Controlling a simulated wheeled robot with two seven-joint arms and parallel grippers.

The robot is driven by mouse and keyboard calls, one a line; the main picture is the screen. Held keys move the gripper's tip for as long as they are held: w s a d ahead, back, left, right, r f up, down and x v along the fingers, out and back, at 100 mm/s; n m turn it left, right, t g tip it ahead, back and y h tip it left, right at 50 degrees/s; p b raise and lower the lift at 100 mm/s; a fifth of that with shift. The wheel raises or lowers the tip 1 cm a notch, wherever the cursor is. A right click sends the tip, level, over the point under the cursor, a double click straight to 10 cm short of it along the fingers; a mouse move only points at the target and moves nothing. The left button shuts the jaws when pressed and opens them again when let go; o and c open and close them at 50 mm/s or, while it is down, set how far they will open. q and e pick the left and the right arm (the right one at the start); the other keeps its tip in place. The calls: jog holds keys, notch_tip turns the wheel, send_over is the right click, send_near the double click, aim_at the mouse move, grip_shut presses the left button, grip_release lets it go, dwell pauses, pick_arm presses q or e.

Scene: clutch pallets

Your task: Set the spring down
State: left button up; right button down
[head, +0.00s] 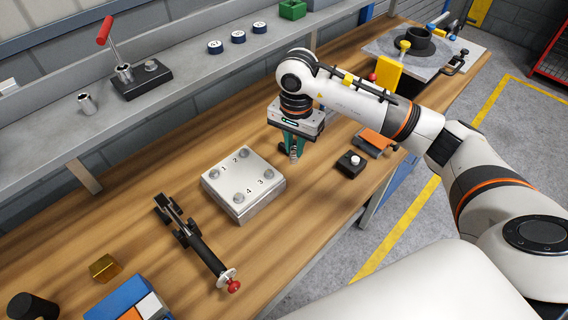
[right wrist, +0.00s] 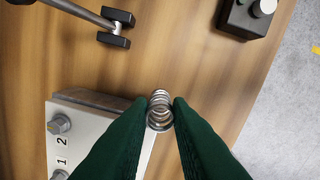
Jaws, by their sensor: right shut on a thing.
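My right gripper (head: 293,146) has green fingers pointing down over the wooden bench. It is shut on a small metal coil spring (head: 295,154), which shows between the fingertips in the right wrist view (right wrist: 160,108). The spring is held upright, low over the bench just beyond the numbered metal plate (head: 243,190). I cannot tell whether its lower end touches the wood. The plate has bolts at its corners and also shows in the right wrist view (right wrist: 88,125). My left gripper is out of view.
A black button box (head: 349,163) stands right of the gripper. A grey shelf (head: 190,85) runs along the back. Bare wood (head: 318,190) lies between plate and button box.

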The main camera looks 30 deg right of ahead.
aim_at(294, 163)
jog(key=shift+s+f, duration=0.2)
jog(key=shift+f, duration=0.3)
jog(key=shift+s+f, duration=0.15)
jog(key=shift+f, duration=0.35)
jog(key=shift+w+f, duration=0.1)
jog(key=shift+f, duration=0.25)
jog(key=shift+w+f+p, duration=0.15)
jog(key=shift+f+p, duration=0.55)
jog(key=shift+f, duration=1.25)
jog(key=c, duration=1.8)
grip_release()
jog(key=o, duration=0.5)
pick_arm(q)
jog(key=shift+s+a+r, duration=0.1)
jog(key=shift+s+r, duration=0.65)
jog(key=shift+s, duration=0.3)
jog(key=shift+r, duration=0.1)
